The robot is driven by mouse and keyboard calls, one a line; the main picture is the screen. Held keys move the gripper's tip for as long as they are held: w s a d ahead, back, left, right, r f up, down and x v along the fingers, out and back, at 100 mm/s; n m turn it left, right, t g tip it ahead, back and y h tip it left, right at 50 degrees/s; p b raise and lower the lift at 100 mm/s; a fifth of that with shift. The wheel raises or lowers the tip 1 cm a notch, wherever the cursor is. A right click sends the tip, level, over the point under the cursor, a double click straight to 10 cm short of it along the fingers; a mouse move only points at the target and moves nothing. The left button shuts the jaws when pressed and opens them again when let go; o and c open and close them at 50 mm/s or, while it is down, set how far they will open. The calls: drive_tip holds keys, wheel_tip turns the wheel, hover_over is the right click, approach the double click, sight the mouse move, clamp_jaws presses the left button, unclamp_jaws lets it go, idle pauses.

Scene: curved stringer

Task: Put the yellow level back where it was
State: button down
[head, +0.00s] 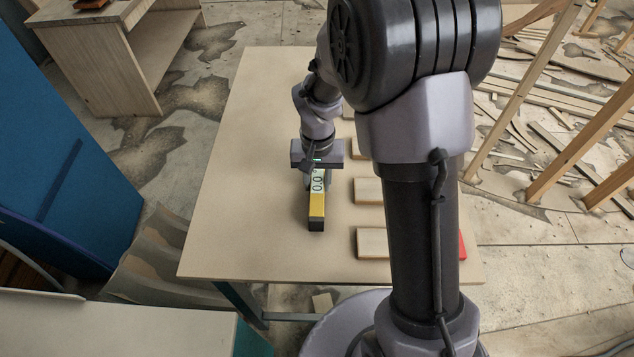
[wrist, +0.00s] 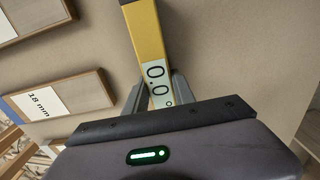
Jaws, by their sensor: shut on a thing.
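The yellow level (head: 317,204) has a dark end cap and a pale display reading 0.0. It lies lengthwise over the left-middle part of the table (head: 250,180). My gripper (head: 315,172) is shut on the level at its display. In the wrist view the level (wrist: 147,38) runs up and away from between the fingers of my gripper (wrist: 160,98). I cannot tell whether the level touches the table. Its far end is hidden under the gripper.
Several wooden blocks stand in a row right of the level, such as one block (head: 368,190) and a nearer one (head: 372,242). In the wrist view a block carries an "18 mm" label (wrist: 40,102). A red thing (head: 462,245) shows at the right edge. The table's left side is clear.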

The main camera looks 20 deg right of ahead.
drive_tip(key=shift+r, duration=0.15)
drive_tip(key=c, duration=1.1)
unclamp_jaws()
drive_tip(key=shift+o, duration=0.2)
